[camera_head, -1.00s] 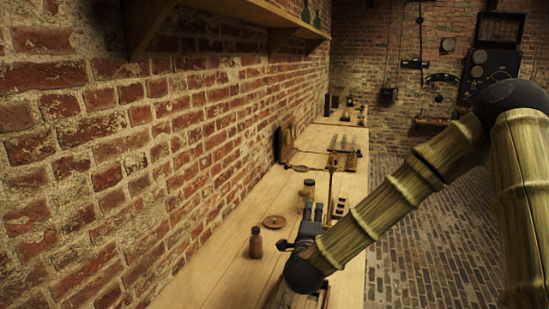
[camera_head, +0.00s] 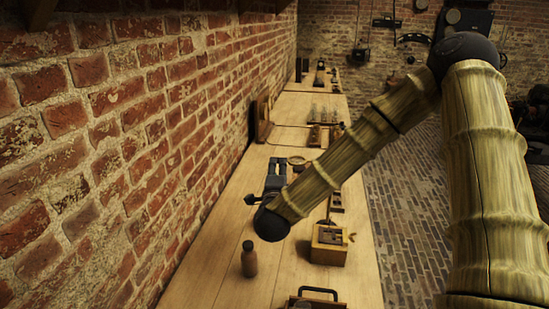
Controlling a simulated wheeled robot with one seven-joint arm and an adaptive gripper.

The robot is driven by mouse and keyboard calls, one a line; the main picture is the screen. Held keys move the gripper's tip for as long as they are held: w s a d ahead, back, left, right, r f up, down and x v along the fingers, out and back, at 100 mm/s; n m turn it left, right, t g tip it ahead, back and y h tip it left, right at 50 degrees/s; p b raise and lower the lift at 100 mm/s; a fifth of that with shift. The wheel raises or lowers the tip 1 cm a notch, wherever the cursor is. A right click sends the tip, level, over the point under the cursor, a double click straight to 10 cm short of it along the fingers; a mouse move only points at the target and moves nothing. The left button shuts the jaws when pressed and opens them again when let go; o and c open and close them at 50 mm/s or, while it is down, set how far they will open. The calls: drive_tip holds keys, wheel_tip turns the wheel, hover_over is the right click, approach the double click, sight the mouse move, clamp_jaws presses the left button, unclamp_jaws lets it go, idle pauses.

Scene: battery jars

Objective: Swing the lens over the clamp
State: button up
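My gripper (camera_head: 277,164) is over the bench, seen from behind. Its two dark fingers point away along the bench with a narrow gap between them, and I see nothing held in it. A small round rimmed thing (camera_head: 297,160) shows just right of the fingertips. It may be the lens, but it is too small to be sure. A wooden block with dark metal fittings on top (camera_head: 328,250) sits to the right, nearer than the fingertips. It may be the clamp, but I cannot tell. My gripper and forearm hide part of the bench.
A brown bottle (camera_head: 249,262) stands upright on the bench (camera_head: 205,270), nearer than my gripper. A dark-handled thing (camera_head: 318,293) is at the bottom edge. A brick wall (camera_head: 110,160) runs along the left. Brick floor lies right.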

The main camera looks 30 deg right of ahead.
sight(278, 160)
drive_tip(key=w+d, duration=0.1)
drive_tip(key=w, duration=0.1)
drive_tip(key=w+p, duration=0.1)
drive_tip(key=w, duration=0.1)
drive_tip(key=w+d+f, duration=0.1)
drive_tip(key=w, duration=0.1)
drive_tip(key=shift+w+d+f, duration=0.1)
drive_tip(key=shift+w+d, duration=0.2)
drive_tip(key=shift+w, duration=0.05)
drive_tip(key=shift+w+d, duration=0.2)
drive_tip(key=shift+d, duration=0.05)
drive_tip(key=shift+s+d+r+p, duration=0.25)
drive_tip(key=shift+r+p, duration=0.1)
drive_tip(key=shift+r, duration=0.1)
drive_tip(key=shift+w+f, duration=0.4)
drive_tip(key=shift+w, duration=0.1)
drive_tip(key=shift+s+r, duration=0.2)
drive_tip(key=shift+s, duration=0.05)
drive_tip(key=c, duration=0.5)
clamp_jaws()
